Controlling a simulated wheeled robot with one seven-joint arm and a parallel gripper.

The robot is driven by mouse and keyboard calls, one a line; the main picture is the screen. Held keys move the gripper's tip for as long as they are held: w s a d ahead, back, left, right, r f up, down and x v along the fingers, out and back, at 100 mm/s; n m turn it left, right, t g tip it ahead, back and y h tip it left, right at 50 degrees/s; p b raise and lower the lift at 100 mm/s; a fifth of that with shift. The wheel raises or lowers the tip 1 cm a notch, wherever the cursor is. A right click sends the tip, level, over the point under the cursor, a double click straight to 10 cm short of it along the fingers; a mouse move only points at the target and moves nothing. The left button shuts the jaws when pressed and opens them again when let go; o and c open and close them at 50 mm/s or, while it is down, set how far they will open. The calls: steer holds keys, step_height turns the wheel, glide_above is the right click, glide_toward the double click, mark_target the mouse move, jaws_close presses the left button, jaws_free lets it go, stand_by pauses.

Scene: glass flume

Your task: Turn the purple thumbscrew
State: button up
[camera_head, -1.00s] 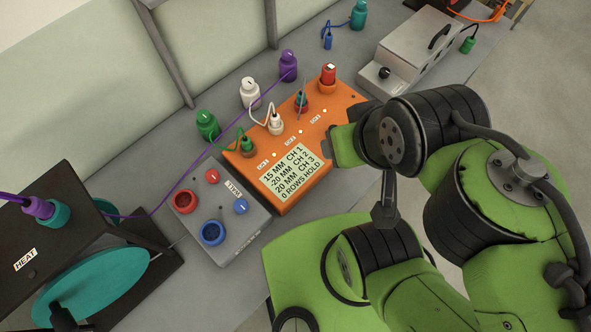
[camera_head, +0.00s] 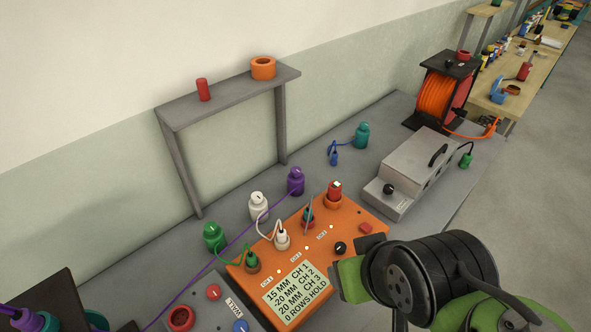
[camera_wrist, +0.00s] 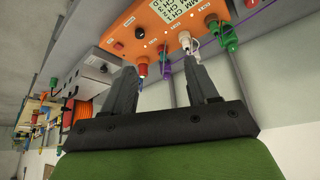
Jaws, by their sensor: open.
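A purple knob-topped piece (camera_head: 296,181), with a pale mark on its top, stands on the grey bench behind the orange box; I take it for the thumbscrew. A purple cable runs from it to the lower left. In the wrist view the purple piece (camera_wrist: 166,72) appears beyond my gripper (camera_wrist: 163,72), between its two dark fingers in the picture. The fingers are wide apart with nothing held. The purple piece looks farther off than the fingertips, with no contact visible. In the head view my arm is at lower right, and my fingers cannot be made out.
White (camera_head: 258,205) and green (camera_head: 214,237) knob-topped pieces stand left of the purple one. The orange box (camera_head: 372,215) has upright plugs, a black knob and a display. A grey shelf (camera_head: 230,97) rises behind. A grey metal case (camera_head: 412,180) stands to the right.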

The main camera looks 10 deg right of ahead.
steer(key=shift+o, duration=0.3)
steer(key=shift+w+r, duration=0.15)
steer(key=shift+w, duration=0.05)
steer(key=w+r+n, duration=0.1)
steer(key=w+r, duration=0.3)
steer(key=w, duration=0.6)
steer(key=n+g+y, duration=0.1)
steer(key=n, duration=0.1)
glide_above(296, 170)
steer(key=s+d, duration=0.2)
steer(key=s, duration=0.4)
step_height(296, 170, down, 13)
steer(key=x, duration=1.5)
steer(key=shift+s+a+f+p, duration=0.2)
steer(key=shift+a+p, duration=0.05)
steer(key=shift+p, duration=0.05)
